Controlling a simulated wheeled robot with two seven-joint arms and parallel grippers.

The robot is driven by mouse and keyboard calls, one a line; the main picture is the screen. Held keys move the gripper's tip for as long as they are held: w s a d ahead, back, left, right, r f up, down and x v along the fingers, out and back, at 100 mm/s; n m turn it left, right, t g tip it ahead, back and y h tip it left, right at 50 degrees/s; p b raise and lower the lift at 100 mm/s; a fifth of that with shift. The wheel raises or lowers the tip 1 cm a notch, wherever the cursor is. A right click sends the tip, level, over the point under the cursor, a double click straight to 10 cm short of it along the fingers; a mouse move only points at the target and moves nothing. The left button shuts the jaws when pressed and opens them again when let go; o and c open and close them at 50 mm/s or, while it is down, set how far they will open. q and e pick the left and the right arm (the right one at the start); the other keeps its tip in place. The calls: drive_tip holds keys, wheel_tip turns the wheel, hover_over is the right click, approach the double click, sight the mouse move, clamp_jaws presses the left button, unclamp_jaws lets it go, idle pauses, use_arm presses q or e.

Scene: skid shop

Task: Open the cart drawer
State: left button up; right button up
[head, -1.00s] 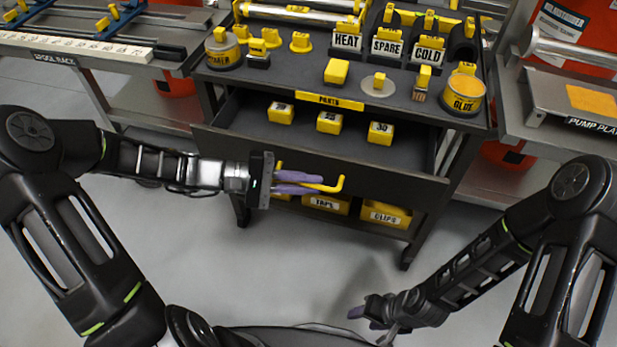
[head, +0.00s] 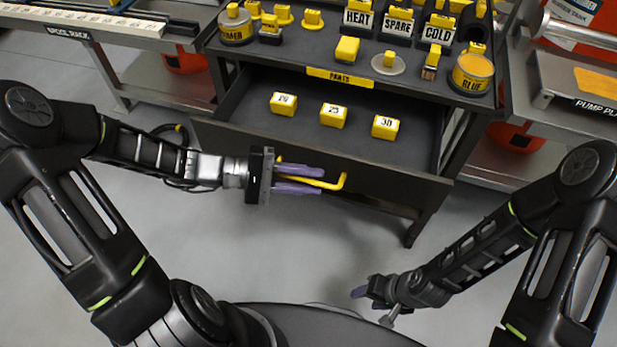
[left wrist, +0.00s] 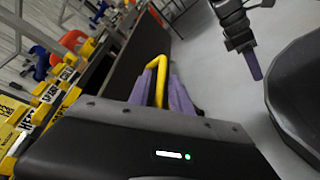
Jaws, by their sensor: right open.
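The cart drawer (head: 255,145) is pulled well out from under the cart top. Its grey floor and several small yellow numbered blocks (head: 333,115) show. The yellow bar handle (head: 338,182) is on the drawer front. It also shows in the left wrist view (left wrist: 163,66). My left gripper (head: 298,180) has its purple fingers above and below the handle, closed on it. My right gripper (head: 362,292) is open and empty, low over the floor, apart from the cart.
The cart top carries HEAT, SPARE and COLD holders (head: 398,25), a GLUE tin (head: 472,74) and other yellow-marked items. A spool rack bench (head: 110,40) stands left, and a pump plate bench (head: 575,85) right. The floor before the cart is clear.

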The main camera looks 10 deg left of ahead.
use_arm(q)
drive_tip(key=shift+o, duration=0.6)
drive_tip(key=shift+a, duration=0.2)
drive_tip(key=v, duration=0.7)
drive_tip(key=shift+s+a+r+p, duration=0.1)
drive_tip(key=shift+a+p, duration=0.05)
drive_tip(key=shift+p, duration=0.2)
drive_tip(key=shift+a, duration=0.1)
